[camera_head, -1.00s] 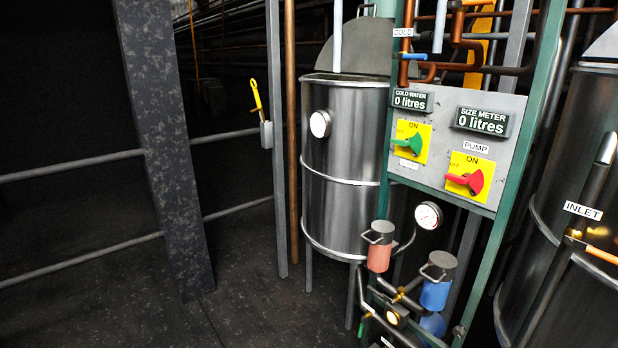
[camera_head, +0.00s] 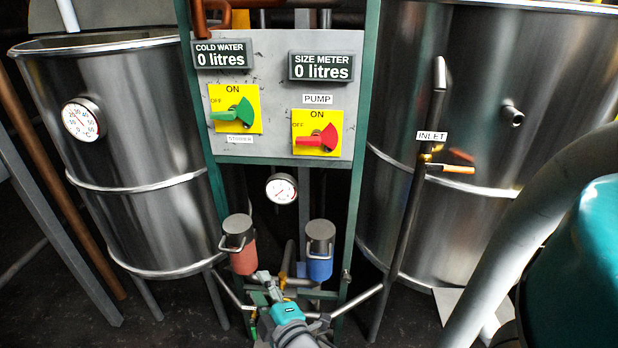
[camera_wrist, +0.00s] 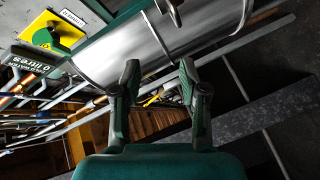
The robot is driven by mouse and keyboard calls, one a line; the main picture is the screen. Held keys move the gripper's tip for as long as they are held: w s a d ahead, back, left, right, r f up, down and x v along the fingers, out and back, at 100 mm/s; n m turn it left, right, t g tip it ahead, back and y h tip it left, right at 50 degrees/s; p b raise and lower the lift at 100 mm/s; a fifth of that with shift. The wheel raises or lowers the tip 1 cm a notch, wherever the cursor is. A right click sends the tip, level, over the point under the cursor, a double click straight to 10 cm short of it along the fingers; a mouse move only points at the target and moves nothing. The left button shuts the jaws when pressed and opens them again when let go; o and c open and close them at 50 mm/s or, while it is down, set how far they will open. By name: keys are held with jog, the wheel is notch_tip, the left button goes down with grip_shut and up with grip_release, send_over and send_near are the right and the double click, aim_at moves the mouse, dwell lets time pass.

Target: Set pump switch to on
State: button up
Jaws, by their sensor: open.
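The pump switch (camera_head: 318,139) is a red knob on a yellow plate, under a "PUMP" label in the head view. It sits at the lower right of the grey panel (camera_head: 274,107). Its handle points left, toward the "OFF" mark, and "ON" is printed above it. The wrist view does not show it. My gripper (camera_wrist: 160,75) is open and empty in the wrist view, its two fingers apart. In the head view my gripper (camera_head: 264,284) is low, below the panel and apart from the switch.
A green stirrer switch (camera_head: 235,113) is left of the pump switch. Red (camera_head: 243,258) and blue (camera_head: 319,266) canisters and a gauge (camera_head: 281,189) are under the panel. Steel tanks stand left (camera_head: 135,130) and right (camera_head: 480,90). An inlet pipe (camera_head: 405,225) runs down the right.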

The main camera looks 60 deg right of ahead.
jog(key=w+d+r+g+h, duration=0.3)
jog(key=d+r+h, duration=0.2)
jog(key=d+r, duration=0.5)
jog(key=m+g+h, duration=0.2)
jog(key=g+h, duration=0.1)
jog(key=g, duration=0.1)
send_near(309, 143)
jog(key=x, duration=1.1)
jog(key=shift+d, duration=0.1)
grip_shut()
